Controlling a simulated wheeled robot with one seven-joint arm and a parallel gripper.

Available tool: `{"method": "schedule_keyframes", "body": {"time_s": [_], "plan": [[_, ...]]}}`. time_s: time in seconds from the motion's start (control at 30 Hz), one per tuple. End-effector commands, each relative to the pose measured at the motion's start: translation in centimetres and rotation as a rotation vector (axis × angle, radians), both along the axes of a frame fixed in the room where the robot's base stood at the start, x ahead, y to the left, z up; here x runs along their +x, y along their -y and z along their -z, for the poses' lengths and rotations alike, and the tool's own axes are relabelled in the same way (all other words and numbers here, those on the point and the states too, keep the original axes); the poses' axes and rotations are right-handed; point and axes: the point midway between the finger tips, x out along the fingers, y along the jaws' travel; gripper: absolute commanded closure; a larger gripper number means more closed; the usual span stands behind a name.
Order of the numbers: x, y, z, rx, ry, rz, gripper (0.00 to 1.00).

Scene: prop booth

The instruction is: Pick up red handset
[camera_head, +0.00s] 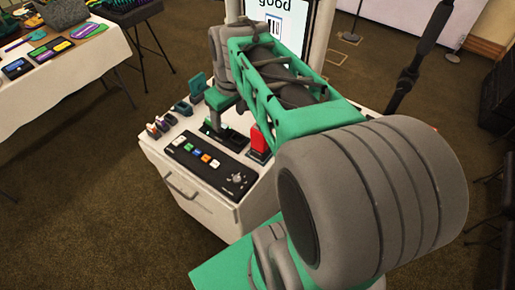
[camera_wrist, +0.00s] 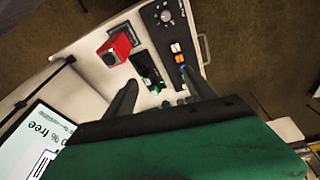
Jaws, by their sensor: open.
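The red handset (camera_head: 259,138) stands upright in a dark cradle on the white cabinet top, to the right of a black dock with green parts (camera_head: 229,139). In the wrist view the red handset (camera_wrist: 121,44) is at upper left, beyond and outside my finger gap. My gripper (camera_wrist: 160,84) is open and empty above the cabinet, with its two dark fingers spread. In the head view my gripper (camera_head: 214,122) is over the black and green dock, left of the handset, and its fingertips are hard to make out.
A black control panel (camera_head: 210,165) with coloured buttons and a knob lies along the cabinet's front. Small items (camera_head: 158,126) stand at its left. A screen (camera_head: 285,22) rises behind. A table (camera_head: 75,68) with props is at upper left. Carpet around the cabinet is mostly clear.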

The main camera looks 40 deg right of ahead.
Motion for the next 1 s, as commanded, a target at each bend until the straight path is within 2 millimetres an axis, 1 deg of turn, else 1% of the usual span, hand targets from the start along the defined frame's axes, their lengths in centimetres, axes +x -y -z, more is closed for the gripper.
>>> {"method": "schedule_keyframes", "body": {"time_s": [0.03, 0.07, 0.1, 0.13, 0.2, 0.27, 0.33, 0.57, 0.7, 0.77, 0.83, 1.0], "plan": [[1.1, 3.4, 4.2, 0.004, -0.043, -0.022, 0.31], [1.6, 5.1, 5.5, 0.006, -0.062, -0.048, 0.28], [2.0, 7.2, 7.0, 0.011, -0.082, -0.078, 0.25], [2.2, 8.6, 8.0, 0.015, -0.095, -0.101, 0.23], [2.4, 11.1, 9.7, 0.022, -0.113, -0.14, 0.23], [2.4, 12.3, 10.5, 0.026, -0.121, -0.162, 0.23], [2.4, 12.8, 11.2, 0.028, -0.125, -0.174, 0.23], [2.6, 12.6, 14.1, 0.028, -0.125, -0.172, 0.23], [2.7, 12.5, 16.7, 0.027, -0.125, -0.173, 0.23], [2.8, 12.5, 17.5, 0.026, -0.123, -0.173, 0.23], [2.9, 12.5, 18.0, 0.025, -0.122, -0.172, 0.23], [2.9, 12.6, 18.0, 0.023, -0.121, -0.171, 0.23]]}}
